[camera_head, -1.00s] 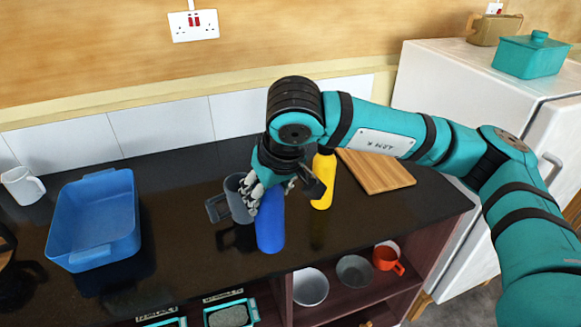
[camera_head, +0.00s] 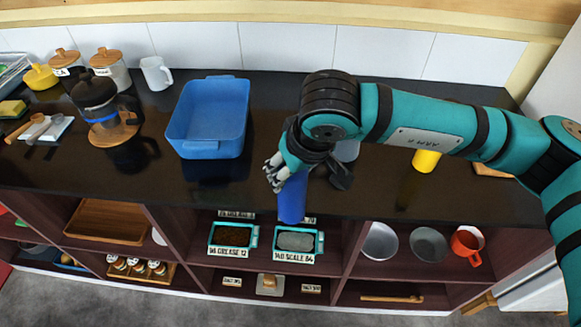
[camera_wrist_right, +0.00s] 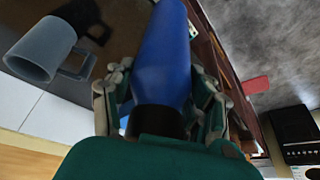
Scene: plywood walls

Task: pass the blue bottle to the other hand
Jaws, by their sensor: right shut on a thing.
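The blue bottle (camera_head: 292,200) is in my right gripper (camera_head: 290,172), near the counter's front edge in the head view. The right wrist view shows the bottle (camera_wrist_right: 163,60) between the fingers of my right gripper (camera_wrist_right: 160,100), with its dark end close to the palm. The right gripper is shut on it. The gripper and arm hide the bottle's upper part in the head view. My left gripper is not in view.
A blue basin (camera_head: 208,120) stands left of the bottle. A coffee press (camera_head: 97,100), white mug (camera_head: 156,73) and jars stand left. Open shelves lie below.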

